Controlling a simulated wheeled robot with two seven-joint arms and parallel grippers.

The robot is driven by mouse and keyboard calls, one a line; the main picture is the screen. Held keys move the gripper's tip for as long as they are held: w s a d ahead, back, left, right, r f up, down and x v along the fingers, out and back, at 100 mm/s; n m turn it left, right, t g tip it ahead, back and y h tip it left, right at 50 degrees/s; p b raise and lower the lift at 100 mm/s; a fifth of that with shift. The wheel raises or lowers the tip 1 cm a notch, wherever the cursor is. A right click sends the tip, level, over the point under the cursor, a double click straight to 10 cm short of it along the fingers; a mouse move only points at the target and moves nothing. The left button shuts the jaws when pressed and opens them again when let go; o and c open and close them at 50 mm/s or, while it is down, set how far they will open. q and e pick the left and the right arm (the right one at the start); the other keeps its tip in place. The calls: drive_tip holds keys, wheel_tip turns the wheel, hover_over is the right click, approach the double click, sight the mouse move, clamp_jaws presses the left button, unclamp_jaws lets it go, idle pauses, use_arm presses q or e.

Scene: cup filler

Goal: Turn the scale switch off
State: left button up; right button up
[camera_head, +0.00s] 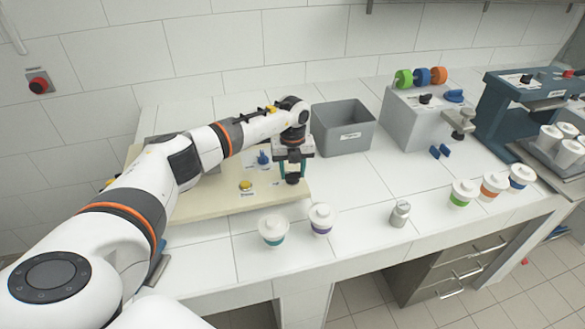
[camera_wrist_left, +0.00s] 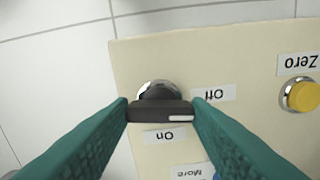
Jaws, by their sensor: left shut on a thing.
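The scale switch is a black rotary knob (camera_wrist_left: 158,110) with a chrome collar on a cream panel (camera_wrist_left: 130,65), seen in the left wrist view. Its bar lies across the picture, with a white mark on its right half, on the side of the "Off" label (camera_wrist_left: 213,93). The "On" label (camera_wrist_left: 165,136) is below it. My left gripper (camera_wrist_left: 160,112) is shut on the knob, a teal finger at each end of the bar. In the head view the gripper (camera_head: 290,172) points down at the dark knob (camera_head: 292,179) on the panel's right part. My right gripper is out of view.
A yellow Zero button (camera_head: 246,185) and a blue knob (camera_head: 263,158) are on the same panel. Lidded cups (camera_head: 272,230) (camera_head: 321,218) stand in front. A grey bin (camera_head: 343,127) is behind to the right. A metal weight (camera_head: 400,213) stands on the counter.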

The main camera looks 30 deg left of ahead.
sight(292, 173)
use_arm(q)
drive_tip(key=shift+r+n, duration=0.1)
drive_tip(key=shift+n, duration=0.5)
drive_tip(key=shift+w+n, duration=0.1)
drive_tip(key=shift+n, duration=0.2)
drive_tip(key=o, duration=1)
wheel_tip(292, 173, up, 12)
drive_tip(key=b, duration=0.3)
